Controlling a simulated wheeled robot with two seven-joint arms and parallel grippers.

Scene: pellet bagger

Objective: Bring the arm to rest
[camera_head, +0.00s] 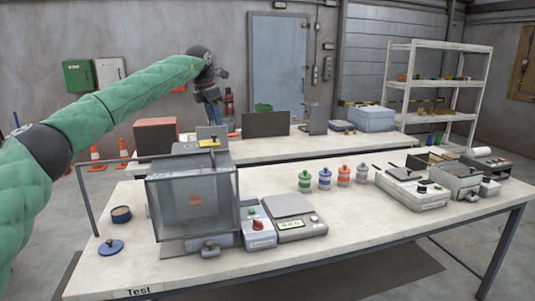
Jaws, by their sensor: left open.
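My left arm (128,101) in its green sleeve reaches in from the left, raised high across the view. My left gripper (213,99) is at its end, small and pointing down, above the back table and clear of the things on it. It is open, and I see nothing held in it. My right gripper is not in view.
The front table (365,219) carries a clear-walled box machine (194,207), a scale (295,220), several small capped bottles (325,179) and more devices at right. A blue lid (110,247) lies at front left. A shelf (438,83) stands behind.

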